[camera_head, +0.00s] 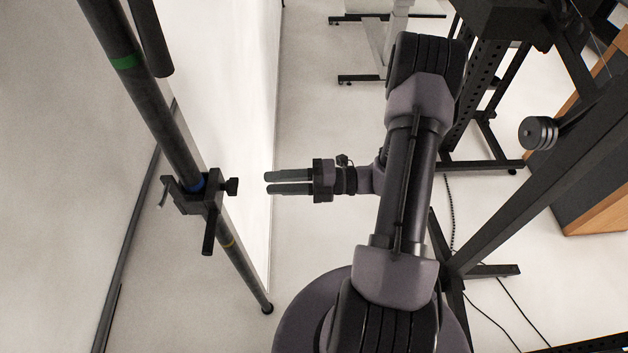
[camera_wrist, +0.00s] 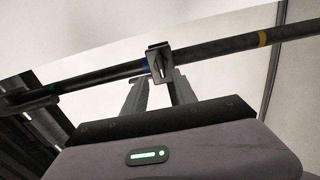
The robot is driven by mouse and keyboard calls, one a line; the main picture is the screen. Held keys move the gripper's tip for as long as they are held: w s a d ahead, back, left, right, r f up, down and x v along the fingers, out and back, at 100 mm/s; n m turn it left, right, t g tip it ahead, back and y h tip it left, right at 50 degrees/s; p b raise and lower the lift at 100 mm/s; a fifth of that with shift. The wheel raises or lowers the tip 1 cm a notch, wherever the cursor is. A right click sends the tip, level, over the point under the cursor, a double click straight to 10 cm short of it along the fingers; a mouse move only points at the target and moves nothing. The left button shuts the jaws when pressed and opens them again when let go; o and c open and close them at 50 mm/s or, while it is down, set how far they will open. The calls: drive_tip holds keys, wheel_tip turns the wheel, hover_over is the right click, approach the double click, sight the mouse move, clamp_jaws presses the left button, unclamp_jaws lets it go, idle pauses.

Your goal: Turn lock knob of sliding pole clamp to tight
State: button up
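The sliding pole clamp (camera_head: 212,200) is a dark block around the dark pole (camera_head: 172,130), beside a blue ring on it. A small dark lock knob (camera_head: 232,187) sticks out of its right side, towards my gripper. A dark bar handle (camera_head: 209,238) points down from the clamp. My gripper (camera_head: 267,183) is open and empty, right of the knob and apart from it, with its fingers pointing at it. In the wrist view the clamp (camera_wrist: 158,60) shows just beyond and between the fingertips (camera_wrist: 156,80). The knob's turn setting cannot be told.
The pole runs diagonally and carries green, blue and yellow rings. A second dark rod (camera_head: 150,38) runs beside its upper part. A white panel (camera_head: 255,120) stands behind. Dark frames and a weight stack (camera_head: 538,133) stand at the right. The space between gripper and knob looks clear.

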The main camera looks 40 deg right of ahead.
drive_tip(key=v, duration=0.9)
